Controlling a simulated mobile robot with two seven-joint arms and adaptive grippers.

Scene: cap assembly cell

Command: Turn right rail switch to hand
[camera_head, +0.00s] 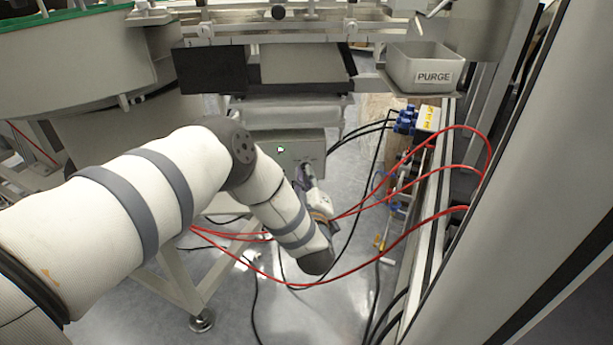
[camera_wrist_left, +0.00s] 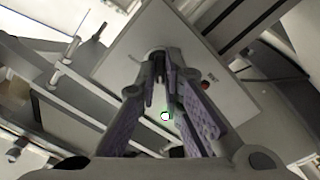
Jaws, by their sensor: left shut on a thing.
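The control box (camera_head: 270,145) hangs below the rail at the middle of the head view, with a lit green-white light (camera_head: 281,150) on its face. Its pale panel (camera_wrist_left: 150,30) fills the upper middle of the left wrist view. My left gripper (camera_head: 307,172) is at the right part of the box's face. In the left wrist view my left gripper's purple-padded fingers (camera_wrist_left: 161,65) close on the dark switch knob (camera_wrist_left: 158,50). The fingers hide most of the knob, so its setting cannot be read. My right gripper is not in view.
Red hoses (camera_head: 350,274) and black cables loop close beside my left forearm. A PURGE bin (camera_head: 420,75) stands at the upper right, above blue valve fittings (camera_head: 405,121). A large round bowl (camera_head: 70,55) is at the upper left. A red button (camera_wrist_left: 205,86) is near the fingers.

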